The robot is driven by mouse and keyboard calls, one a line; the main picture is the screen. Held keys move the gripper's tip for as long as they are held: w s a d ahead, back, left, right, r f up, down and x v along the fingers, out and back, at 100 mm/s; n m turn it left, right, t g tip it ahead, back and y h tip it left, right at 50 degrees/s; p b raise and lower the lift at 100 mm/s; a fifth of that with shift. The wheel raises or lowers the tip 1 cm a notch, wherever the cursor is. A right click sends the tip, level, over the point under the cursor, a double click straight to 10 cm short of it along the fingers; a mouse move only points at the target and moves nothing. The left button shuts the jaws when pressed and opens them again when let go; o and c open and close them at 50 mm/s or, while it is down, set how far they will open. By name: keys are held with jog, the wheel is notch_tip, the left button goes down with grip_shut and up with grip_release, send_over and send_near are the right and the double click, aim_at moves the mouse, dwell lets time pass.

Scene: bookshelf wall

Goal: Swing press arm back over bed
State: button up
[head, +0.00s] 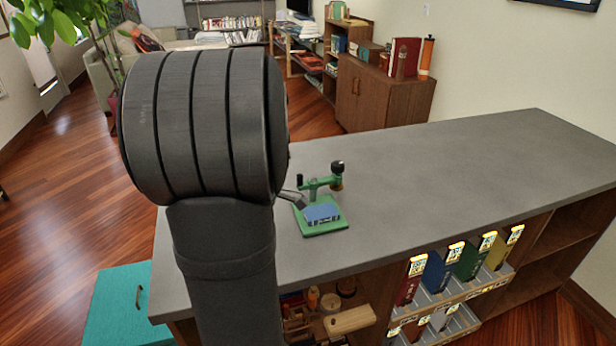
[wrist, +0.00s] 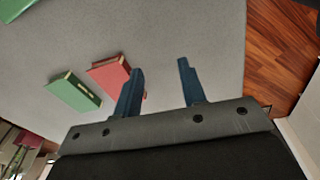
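A small press stands on the grey counter (head: 430,180) in the head view. It has a green base plate (head: 325,229) with a blue block (head: 322,213) on it. Its green press arm (head: 320,182) lies behind the block and points right, with a black knob (head: 337,167) at its end. The arm end appears behind the block rather than over it. My gripper (wrist: 160,66) shows in the wrist view, its two blue fingers apart with nothing between them, above the counter. In the head view my own arm hides the gripper.
In the wrist view a green book (wrist: 75,92) and a red book (wrist: 108,72) lie left of the fingers, the red one close by. A green thing (wrist: 14,8) is cut off at the corner. The counter right of the press is clear. Coloured binders (head: 437,270) stand below its front edge.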

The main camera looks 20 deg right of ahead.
jog(key=w+d+r+m+t+y, duration=0.2)
jog(key=d+r+m+t, duration=0.2)
jog(key=d+r+m, duration=0.35)
jog(key=m+t, duration=0.4)
jog(key=m, duration=0.1)
send_near(300, 175)
jog(key=x, duration=1)
jog(key=shift+f, duration=0.1)
grip_shut()
